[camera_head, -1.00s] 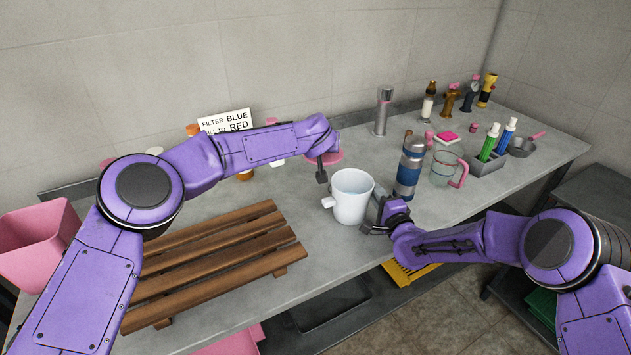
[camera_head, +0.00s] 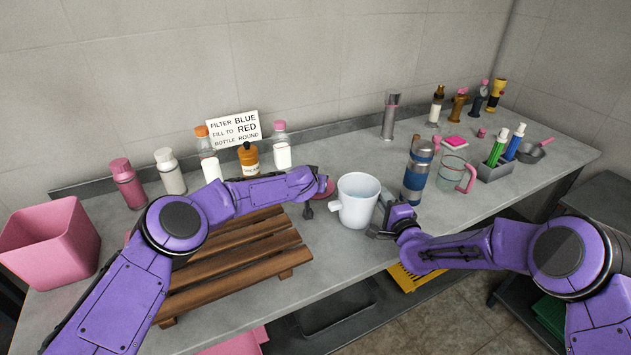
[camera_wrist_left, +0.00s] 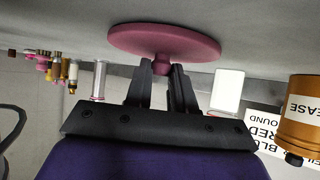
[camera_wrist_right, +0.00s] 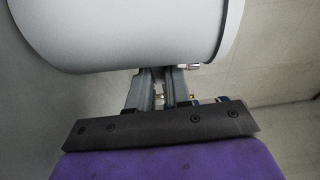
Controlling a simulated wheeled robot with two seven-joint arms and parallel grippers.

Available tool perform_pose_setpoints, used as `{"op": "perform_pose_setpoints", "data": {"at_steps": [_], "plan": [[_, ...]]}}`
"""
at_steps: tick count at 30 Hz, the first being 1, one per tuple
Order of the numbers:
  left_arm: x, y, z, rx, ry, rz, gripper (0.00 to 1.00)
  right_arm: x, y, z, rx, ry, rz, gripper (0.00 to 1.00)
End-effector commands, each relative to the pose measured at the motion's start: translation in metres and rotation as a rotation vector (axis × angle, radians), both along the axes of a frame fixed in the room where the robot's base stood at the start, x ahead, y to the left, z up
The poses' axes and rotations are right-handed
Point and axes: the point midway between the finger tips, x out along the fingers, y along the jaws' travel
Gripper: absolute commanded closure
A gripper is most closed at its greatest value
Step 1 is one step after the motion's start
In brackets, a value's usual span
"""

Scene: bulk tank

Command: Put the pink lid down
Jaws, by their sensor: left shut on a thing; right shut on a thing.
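My left gripper (camera_wrist_left: 162,80) is shut on the knob of the pink lid (camera_wrist_left: 165,42). The lid is a flat round disc, held level low over the grey counter; I cannot tell whether it touches. In the head view the lid (camera_head: 322,188) is partly hidden by my left gripper (camera_head: 308,209), between the wooden rack and the white jug. The white jug (camera_head: 357,205) stands upright and open-topped on the counter, its spout to the left. My right gripper (camera_head: 384,222) is shut at the jug's right side. The jug wall (camera_wrist_right: 130,30) fills the top of the right wrist view; the grasped part is mostly hidden.
A slatted wooden rack (camera_head: 240,262) lies left of the jug. Several bottles and a sign (camera_head: 235,130) stand behind my left arm. A blue-banded flask (camera_head: 417,172) and a glass mug (camera_head: 453,173) stand right of the jug. A pink bin (camera_head: 48,245) is far left.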

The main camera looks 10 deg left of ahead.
Motion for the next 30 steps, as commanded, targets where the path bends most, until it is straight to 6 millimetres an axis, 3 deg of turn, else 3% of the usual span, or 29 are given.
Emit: {"op": "perform_pose_setpoints", "data": {"at_steps": [3, 4, 6, 19, 30], "plan": [[0.000, 0.000, -0.003, 0.001, 0.001, 0.000, 1.00, 0.000, 0.000, -0.001, 0.000, 0.001, 0.000, 1.00], [0.000, 0.000, -0.003, 0.001, 0.001, 0.000, 0.73, 0.000, 0.000, -0.001, 0.000, 0.001, 0.000, 1.00], [0.000, 0.000, -0.003, 0.001, 0.000, 0.001, 0.51, 0.000, 0.000, -0.001, 0.000, 0.001, 0.000, 1.00], [-0.005, 0.000, 0.007, 0.004, -0.002, -0.003, 0.51, 0.000, 0.000, -0.001, 0.000, 0.001, 0.000, 1.00], [-0.062, 0.006, 0.045, 0.001, -0.002, -0.001, 0.51, 0.000, 0.000, -0.001, 0.000, 0.001, 0.000, 1.00]]}}
